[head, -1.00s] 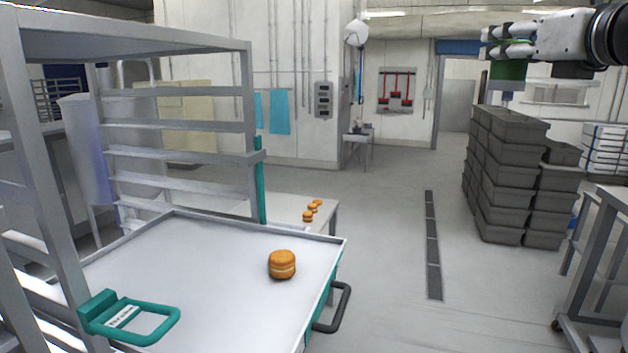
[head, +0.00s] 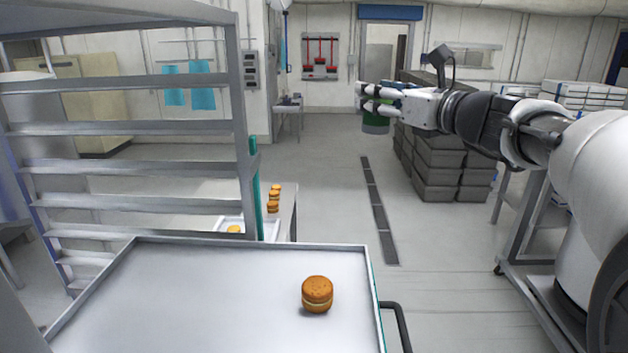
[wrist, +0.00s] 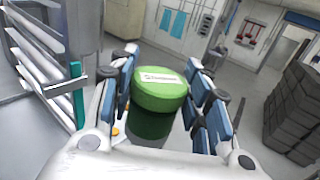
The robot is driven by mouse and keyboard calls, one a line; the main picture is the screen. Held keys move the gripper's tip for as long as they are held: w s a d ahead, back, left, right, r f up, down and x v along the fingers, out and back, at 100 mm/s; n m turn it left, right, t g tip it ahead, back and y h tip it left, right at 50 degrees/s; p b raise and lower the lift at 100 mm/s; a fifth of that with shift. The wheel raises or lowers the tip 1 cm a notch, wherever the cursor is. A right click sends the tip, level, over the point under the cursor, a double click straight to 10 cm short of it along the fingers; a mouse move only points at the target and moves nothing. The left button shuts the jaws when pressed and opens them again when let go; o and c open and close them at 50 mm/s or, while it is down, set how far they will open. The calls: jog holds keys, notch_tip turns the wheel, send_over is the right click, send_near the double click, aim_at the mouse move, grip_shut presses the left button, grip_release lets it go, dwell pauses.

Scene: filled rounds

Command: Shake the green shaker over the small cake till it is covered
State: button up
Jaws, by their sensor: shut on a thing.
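The small cake (head: 317,294) is a round, golden-brown filled cake with a pale band around its middle. It sits near the right side of a grey tray top (head: 200,300), and its top looks plain brown. My gripper (head: 368,100) is shut on the green shaker (head: 376,122), held in the air beyond and to the right of the cake, not over it. In the wrist view the shaker (wrist: 160,90) stands between the blue finger pads, with a light green labelled end towards the camera and a darker green body. The cake does not show in the wrist view.
A metal rack frame (head: 240,100) rises at the left of the tray. Behind it, a lower table carries several more cakes (head: 273,199) and a small tray (head: 225,222). Grey crates (head: 440,165) are stacked at the back right. The floor (head: 330,190) between is clear.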

aim_at(365, 131)
jog(key=f+y+p, duration=0.1)
jog(key=f, duration=0.1)
jog(key=a+f+n+g+y+p, duration=0.1)
jog(key=f, duration=0.1)
jog(key=a+f+n+g+y+p, duration=0.1)
jog(key=f, duration=0.1)
jog(key=shift+s+a+f+p, duration=0.15)
jog(key=shift+s+f+p, duration=0.05)
jog(key=shift+f+p, duration=0.2)
jog(key=a+f+g+p, duration=0.1)
jog(key=s+f+n+g+y+p, duration=0.1)
jog(key=f, duration=0.1)
jog(key=s+a+f+n+g+y+p, duration=0.1)
jog(key=f, duration=0.1)
jog(key=shift+s+a, duration=0.2)
jog(key=shift+a, duration=0.15)
jog(key=shift+c, duration=0.2)
jog(key=s+a+f+n+g+y+p, duration=0.2)
jog(key=s+a+f+p, duration=0.4)
jog(key=s, duration=0.5)
notch_tip(365, 131, down, 3)
jog(key=n+g, duration=0.1)
jog(key=g, duration=0.1)
jog(key=shift+n+g, duration=0.4)
jog(key=shift+a+r, duration=0.1)
jog(key=shift+a, duration=0.4)
jog(key=shift+d, duration=0.1)
